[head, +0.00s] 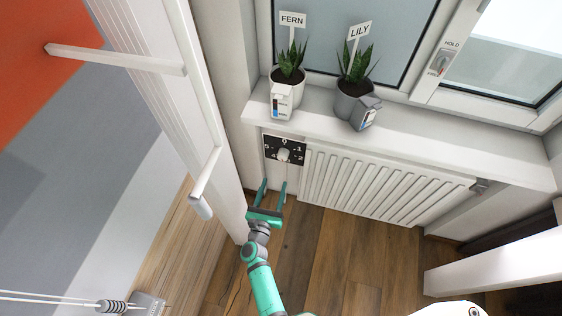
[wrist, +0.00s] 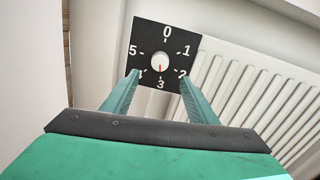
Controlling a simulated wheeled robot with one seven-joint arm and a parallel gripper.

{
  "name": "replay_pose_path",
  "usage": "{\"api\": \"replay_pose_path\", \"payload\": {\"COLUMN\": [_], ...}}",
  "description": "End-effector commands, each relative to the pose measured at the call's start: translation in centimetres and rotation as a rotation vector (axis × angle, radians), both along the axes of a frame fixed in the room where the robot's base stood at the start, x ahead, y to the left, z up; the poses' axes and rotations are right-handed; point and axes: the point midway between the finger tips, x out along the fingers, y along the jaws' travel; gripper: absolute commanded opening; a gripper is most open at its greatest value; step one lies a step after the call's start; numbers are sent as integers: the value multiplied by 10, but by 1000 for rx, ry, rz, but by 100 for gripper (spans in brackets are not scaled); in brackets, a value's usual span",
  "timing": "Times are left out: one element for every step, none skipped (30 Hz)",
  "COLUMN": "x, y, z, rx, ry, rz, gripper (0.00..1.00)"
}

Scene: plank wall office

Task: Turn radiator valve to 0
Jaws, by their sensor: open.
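The radiator valve is a round white knob (head: 284,154) on a black square dial plate (head: 298,145) at the left end of the radiator. In the wrist view the knob (wrist: 158,60) has a red mark pointing down, at the 3. The plate (wrist: 143,28) shows 0 at the top, 1 and 2 on the right, 3 at the bottom, 5 at the left; the 4 is partly covered by a finger. My gripper (head: 274,182) is open and empty, below the knob in the head view. In the wrist view its fingertips (wrist: 158,77) lie either side of and below the knob, apparently not touching it.
The white ribbed radiator (head: 375,187) runs right from the dial. Above it the windowsill (head: 420,130) overhangs, with a fern pot (head: 289,90) and a lily pot (head: 350,104). A white door (head: 168,85) with a bar handle stands close on the left.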

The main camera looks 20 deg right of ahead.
Motion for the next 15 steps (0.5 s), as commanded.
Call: {"api": "replay_pose_path", "payload": {"x": [7, 9, 12, 14, 15, 18, 20, 23, 26, 30, 34, 40, 44, 49, 55], "y": [-2, -3, -4, -5, -6, -8, -10, -12, -15, -17, -19, -23, -26, -29, -34], "z": [-1, -2, -3, -3, -3, -4, -3, -3, -3, -3, -3, -3, -2, -2, -3], "rx": [34, 52, 70, 80, 86, 91, 92, 93, 92, 92, 92, 91, 90, 90, 91], "ry": [-18, -28, -37, -42, -45, -49, -49, -51, -50, -50, -50, -50, -50, -50, -50], "rz": [-10, -15, -20, -23, -25, -27, -28, -28, -29, -29, -28, -28, -28, -28, -28], "gripper": [53, 53, 53, 53, 53, 53, 53, 53, 53, 53, 53, 53, 53, 53, 53]}}
